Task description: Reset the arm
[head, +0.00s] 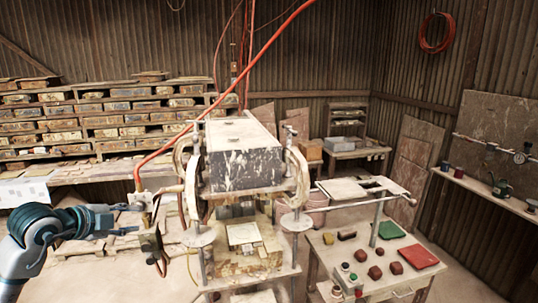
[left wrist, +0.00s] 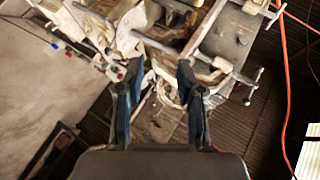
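My left arm comes in from the left in the head view, and its gripper (head: 128,221) points right toward the tile press (head: 245,160). The gripper is just left of a valve-like fitting (head: 150,240) on the press's left side; I cannot tell whether they touch. In the left wrist view the two dark blue fingers of this gripper (left wrist: 160,78) stand apart with nothing held between them. Parts of the press (left wrist: 215,45) show beyond the fingertips. My right gripper is in neither view.
A red hose (head: 215,100) runs from above to the fitting. A worktable (head: 330,255) right of the press holds red, green and yellow pieces and push buttons. Racks (head: 100,120) line the back left. Open floor (head: 95,270) lies in front of the racks.

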